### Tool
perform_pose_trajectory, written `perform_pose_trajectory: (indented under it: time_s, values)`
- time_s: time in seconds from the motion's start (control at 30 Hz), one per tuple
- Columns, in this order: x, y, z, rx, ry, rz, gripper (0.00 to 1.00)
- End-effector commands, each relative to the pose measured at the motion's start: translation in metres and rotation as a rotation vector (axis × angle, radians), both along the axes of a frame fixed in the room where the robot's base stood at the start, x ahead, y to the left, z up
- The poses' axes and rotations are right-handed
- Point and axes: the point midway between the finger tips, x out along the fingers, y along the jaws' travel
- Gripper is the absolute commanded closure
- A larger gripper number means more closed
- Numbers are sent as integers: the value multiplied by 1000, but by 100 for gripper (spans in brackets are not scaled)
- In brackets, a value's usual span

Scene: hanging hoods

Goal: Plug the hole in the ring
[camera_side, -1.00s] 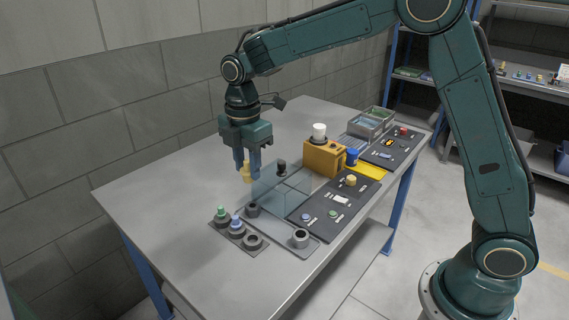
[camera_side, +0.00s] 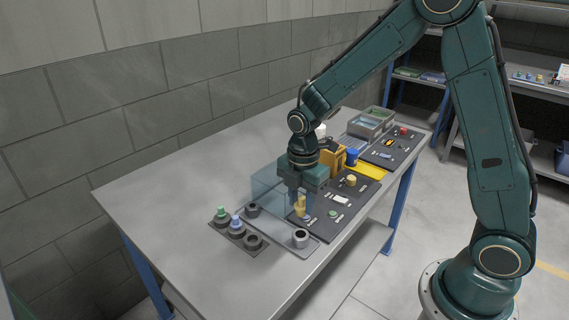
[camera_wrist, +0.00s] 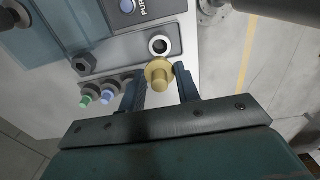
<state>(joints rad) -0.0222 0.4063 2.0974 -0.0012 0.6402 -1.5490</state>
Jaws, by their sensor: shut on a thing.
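My gripper (camera_side: 299,200) is shut on a yellow plug (camera_side: 300,209), held low over the near side of the clear hood. In the wrist view, the plug (camera_wrist: 159,74) sits between my two fingers (camera_wrist: 160,88). A dark ring (camera_side: 300,239) with an open hole stands on the grey plate's near end. In the wrist view, this ring (camera_wrist: 159,45) lies just beyond the plug, apart from it in the picture. A second dark ring (camera_side: 252,211) stands at the plate's left, by the hood; it also shows in the wrist view (camera_wrist: 84,63).
The clear hood (camera_side: 268,184) stands close to my gripper on its left. A dark holder carries a green plug (camera_side: 221,213), a blue plug (camera_side: 236,222) and an empty socket (camera_side: 253,241). A dark panel with buttons (camera_side: 333,214) lies to the right. The table's left part is clear.

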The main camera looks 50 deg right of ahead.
Motion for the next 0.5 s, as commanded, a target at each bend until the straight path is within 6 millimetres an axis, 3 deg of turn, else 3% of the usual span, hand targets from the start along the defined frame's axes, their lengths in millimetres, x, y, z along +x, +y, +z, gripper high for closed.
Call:
perform_pose_trajectory:
  time_s: [0.5]
  values:
    - [-1,-1,-8,0,0,0,89]
